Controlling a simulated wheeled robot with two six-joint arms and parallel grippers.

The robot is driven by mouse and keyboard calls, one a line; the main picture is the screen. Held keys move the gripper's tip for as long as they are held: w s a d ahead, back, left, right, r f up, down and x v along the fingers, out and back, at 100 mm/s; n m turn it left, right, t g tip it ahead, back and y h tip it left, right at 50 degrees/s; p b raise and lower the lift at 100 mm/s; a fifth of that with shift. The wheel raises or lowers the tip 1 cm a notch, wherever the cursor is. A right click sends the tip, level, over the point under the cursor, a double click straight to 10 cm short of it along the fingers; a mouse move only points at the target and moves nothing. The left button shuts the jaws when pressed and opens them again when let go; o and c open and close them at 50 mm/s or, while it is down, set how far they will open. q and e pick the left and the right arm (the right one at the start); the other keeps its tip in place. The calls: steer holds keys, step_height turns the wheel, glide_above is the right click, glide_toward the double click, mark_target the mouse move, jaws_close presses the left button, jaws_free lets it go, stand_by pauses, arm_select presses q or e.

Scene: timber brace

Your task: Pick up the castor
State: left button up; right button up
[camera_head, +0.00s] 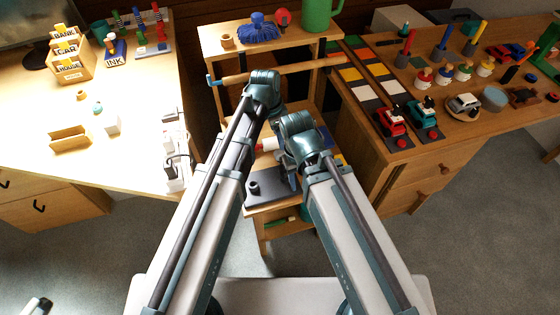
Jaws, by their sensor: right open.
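I cannot pick out the castor for certain. A dark plate (272,191) with a small dark round piece (253,187) on it lies on the low shelf of the wooden stand; I cannot tell whether that piece is the castor. My right gripper (287,172) hangs over this shelf, open, its fingers partly hidden by my wrist. Nothing shows between its fingers. My left arm reaches up to the left of it, in front of the stand; its fingers are hidden behind its wrist.
The stand's top (284,46) holds a blue bag (258,30) and a green mug (316,14). A wooden bar (245,78) crosses below it. The left desk (125,165) holds a labelled box (70,60). The right desk (440,128) carries toy cars (392,120) and pegs.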

mark_target(280, 151)
arm_select(q)
steer(key=f, duration=0.1)
steer(key=f+b, duration=0.2)
steer(key=shift+d+f, duration=0.2)
steer(key=shift+d, duration=0.05)
arm_select(e)
step_height(280, 151, down, 3)
steer(key=shift+f, duration=0.15)
steer(key=shift+f, duration=0.1)
arm_select(q)
step_height(280, 151, down, 5)
steer(key=b, duration=0.5)
steer(key=shift+a+r, duration=0.1)
steer(key=shift+r, duration=0.1)
steer(key=shift+f+b, duration=0.3)
steer(key=shift+f, duration=0.05)
arm_select(e)
step_height(280, 151, down, 5)
steer(key=shift+f, duration=0.1)
arm_select(q)
steer(key=shift+r, duration=0.1)
jaws_close()
